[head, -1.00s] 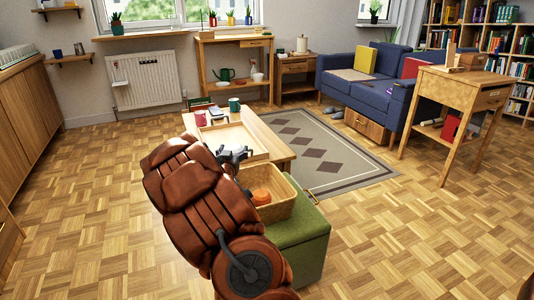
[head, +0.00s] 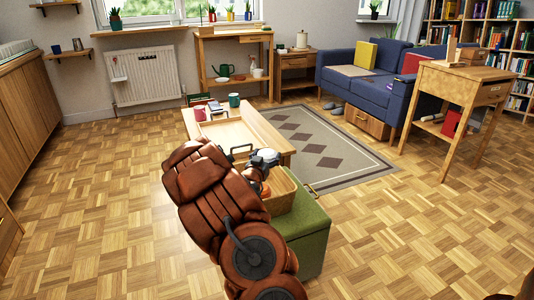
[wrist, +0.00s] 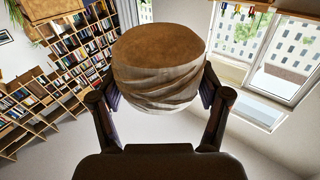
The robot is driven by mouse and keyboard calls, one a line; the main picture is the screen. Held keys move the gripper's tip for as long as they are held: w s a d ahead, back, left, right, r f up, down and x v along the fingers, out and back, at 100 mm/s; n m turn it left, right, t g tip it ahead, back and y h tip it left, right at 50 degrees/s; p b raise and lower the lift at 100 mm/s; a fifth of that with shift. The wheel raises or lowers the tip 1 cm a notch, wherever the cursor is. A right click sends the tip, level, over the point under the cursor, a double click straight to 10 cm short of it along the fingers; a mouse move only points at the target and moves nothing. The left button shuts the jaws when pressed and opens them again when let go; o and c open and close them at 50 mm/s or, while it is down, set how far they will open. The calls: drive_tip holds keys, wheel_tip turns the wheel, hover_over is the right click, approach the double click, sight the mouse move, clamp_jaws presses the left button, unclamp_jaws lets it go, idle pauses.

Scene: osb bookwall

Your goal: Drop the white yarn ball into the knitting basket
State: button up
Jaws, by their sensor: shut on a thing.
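The white yarn ball (wrist: 158,88) is between the two fingers of my gripper (wrist: 157,84) in the wrist view. It looks cream-white with wound strands and a flat tan face. In the head view my gripper (head: 262,161) appears near the back rim of the knitting basket, with the pale ball (head: 269,155) at its tip. The tan basket (head: 283,194) sits on a green ottoman (head: 308,232). My arm hides its left part. An orange ball (head: 265,190) shows partly inside it. I cannot tell the height of the gripper above the basket.
A low wooden table (head: 263,133) with a tray (head: 225,134) and a teal mug (head: 234,100) stands behind the basket. A grey patterned rug (head: 345,150) lies right of it. The parquet floor at the right front is clear. A blue sofa (head: 375,90) is further back.

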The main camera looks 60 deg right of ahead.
sight(267, 152)
drive_tip(key=shift+f, duration=1.05)
drive_tip(key=o, duration=1.1)
drive_tip(key=shift+o, duration=0.2)
drive_tip(key=shift+r, duration=5.05)
